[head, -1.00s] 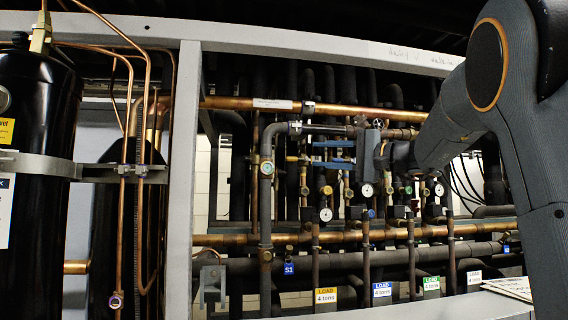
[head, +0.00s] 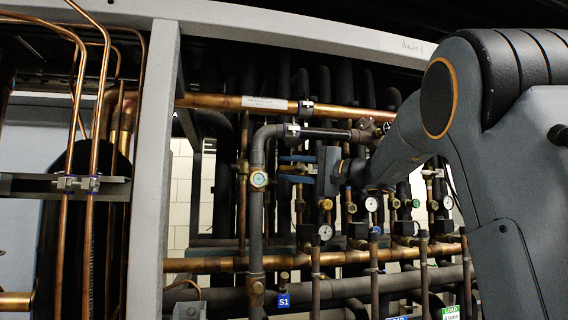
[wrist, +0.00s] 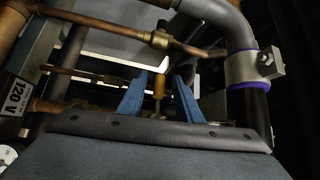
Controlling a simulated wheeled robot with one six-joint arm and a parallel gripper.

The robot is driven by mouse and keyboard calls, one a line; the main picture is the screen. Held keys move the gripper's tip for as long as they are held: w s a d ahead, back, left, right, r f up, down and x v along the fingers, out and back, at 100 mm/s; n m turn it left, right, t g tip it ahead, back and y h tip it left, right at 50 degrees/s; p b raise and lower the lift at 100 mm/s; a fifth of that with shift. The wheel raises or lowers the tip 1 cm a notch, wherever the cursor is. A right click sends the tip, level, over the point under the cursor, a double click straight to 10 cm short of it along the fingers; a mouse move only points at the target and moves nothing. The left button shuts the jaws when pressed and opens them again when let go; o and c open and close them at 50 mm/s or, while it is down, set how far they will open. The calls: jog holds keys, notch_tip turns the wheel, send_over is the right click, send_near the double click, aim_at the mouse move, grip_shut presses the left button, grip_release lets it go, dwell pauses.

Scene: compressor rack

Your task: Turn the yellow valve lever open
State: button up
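My gripper (head: 284,168) is among the pipes, its two blue fingers pointing left in the head view. In the wrist view my gripper (wrist: 160,80) is open, with the fingers spread apart. A yellow lever (wrist: 159,88) stands upright between the fingers in the picture, with dark gaps on both sides of it. It appears untouched; I cannot tell how deep it lies between the fingers. In the head view I cannot make out the lever clearly; the gripper and pipes crowd that spot.
A grey insulated pipe (head: 257,215) with an elbow stands left of my gripper; its collar (wrist: 248,68) shows at the right of the wrist view. A copper pipe (head: 225,102) crosses above. Gauges (head: 325,232) and valves crowd below. A grey frame post (head: 151,170) stands at left.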

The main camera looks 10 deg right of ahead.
jog(key=shift+p+x, duration=0.3)
jog(key=shift+x, duration=0.7)
jog(key=shift+c, duration=0.3)
grip_shut()
jog(key=shift+d, duration=0.1)
